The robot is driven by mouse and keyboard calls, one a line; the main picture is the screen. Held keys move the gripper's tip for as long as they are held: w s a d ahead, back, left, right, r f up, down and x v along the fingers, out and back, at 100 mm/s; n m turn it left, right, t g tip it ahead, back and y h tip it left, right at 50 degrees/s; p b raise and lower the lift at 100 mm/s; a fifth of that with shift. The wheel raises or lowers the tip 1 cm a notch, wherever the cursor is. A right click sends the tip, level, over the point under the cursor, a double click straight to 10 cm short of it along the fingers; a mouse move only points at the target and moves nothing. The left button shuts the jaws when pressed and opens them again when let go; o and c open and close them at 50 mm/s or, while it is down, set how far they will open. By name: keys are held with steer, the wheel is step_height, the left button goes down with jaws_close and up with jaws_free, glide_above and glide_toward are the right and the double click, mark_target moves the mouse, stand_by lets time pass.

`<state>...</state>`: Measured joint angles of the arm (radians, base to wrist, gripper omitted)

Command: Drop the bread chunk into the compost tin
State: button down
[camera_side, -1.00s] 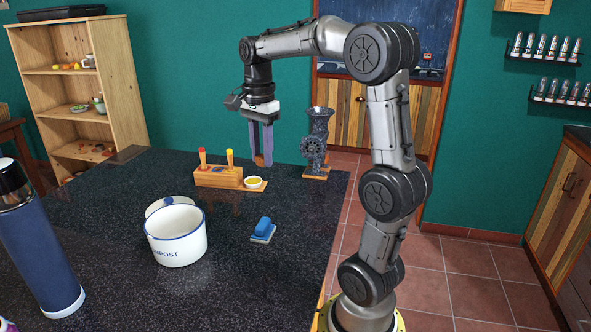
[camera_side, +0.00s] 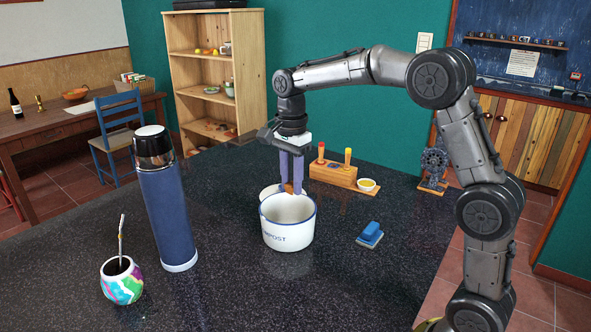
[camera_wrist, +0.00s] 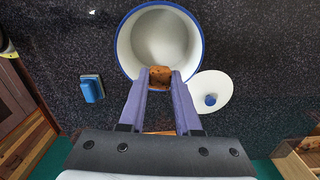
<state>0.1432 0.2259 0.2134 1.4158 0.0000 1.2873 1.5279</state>
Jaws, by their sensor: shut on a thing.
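The compost tin (camera_side: 287,238), white with a blue rim and lettering, stands upright and open on the dark counter. In the wrist view the tin (camera_wrist: 122,50) is at top centre and looks empty. My gripper (camera_side: 291,189) points down at the tin's far side, its purple fingers shut on the brown bread chunk (camera_side: 289,187). In the wrist view the bread chunk (camera_wrist: 160,77) sits between the fingertips (camera_wrist: 160,78) and overlaps the tin's near rim. The side view does not clearly show the bread's height over the rim.
A white lid with a blue knob (camera_wrist: 222,84) lies beside the tin. A blue sponge or brush (camera_side: 370,234), a wooden block with coloured handles (camera_side: 333,173), a small yellow-filled bowl (camera_side: 366,185) and a grinder (camera_side: 434,165) are nearby. A tall blue flask (camera_side: 167,215) and colourful gourd (camera_side: 121,281) stand left.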

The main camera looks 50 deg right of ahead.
mark_target(292, 184)
steer(key=shift+f, duration=1.65)
steer(key=c, duration=0.5)
jaws_free()
step_height(292, 184, up, 14)
steer(key=shift+f, duration=0.1)
